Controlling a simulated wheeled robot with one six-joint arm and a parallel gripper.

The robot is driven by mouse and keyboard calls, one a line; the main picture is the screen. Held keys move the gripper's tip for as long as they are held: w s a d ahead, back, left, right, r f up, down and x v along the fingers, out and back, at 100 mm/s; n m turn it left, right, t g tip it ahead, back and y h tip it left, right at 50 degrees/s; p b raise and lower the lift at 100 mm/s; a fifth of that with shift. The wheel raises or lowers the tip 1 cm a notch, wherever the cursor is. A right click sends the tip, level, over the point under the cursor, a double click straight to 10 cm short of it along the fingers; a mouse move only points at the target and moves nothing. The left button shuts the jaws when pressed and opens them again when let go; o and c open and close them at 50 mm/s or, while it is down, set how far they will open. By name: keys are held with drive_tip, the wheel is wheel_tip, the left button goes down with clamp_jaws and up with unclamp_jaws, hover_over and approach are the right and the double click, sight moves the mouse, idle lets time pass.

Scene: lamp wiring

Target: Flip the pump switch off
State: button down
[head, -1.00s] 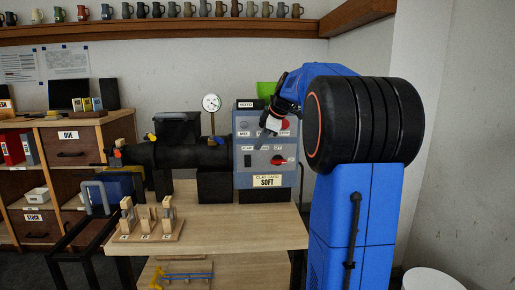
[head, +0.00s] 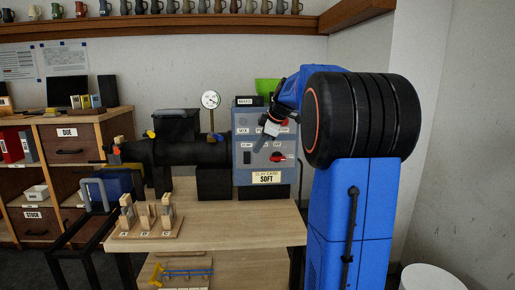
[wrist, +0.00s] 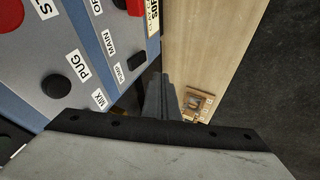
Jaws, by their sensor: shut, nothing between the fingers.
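The pump switch (head: 247,158) is a small dark rocker on the lower left of the blue-grey control panel (head: 240,180). My gripper (head: 259,148) is shut and empty, in front of the panel, up and right of the switch in the head view. In the wrist view its closed fingers (wrist: 164,88) point past the panel near the switch, and I see no clear contact.
A red knob (head: 279,157) sits right of the switch, and a black button (wrist: 55,86) is near the PUG label. A SOFT card (head: 266,178) is below. The wooden table (head: 230,222) holds a rack of wooden pieces (head: 147,228) at front left.

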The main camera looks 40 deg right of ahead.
sight(247, 158)
drive_tip(key=w+d+f, duration=0.1)
drive_tip(key=w+f, duration=0.6)
drive_tip(key=shift+w+d, duration=0.2)
drive_tip(key=shift+w, duration=0.2)
drive_tip(key=shift+f, duration=0.1)
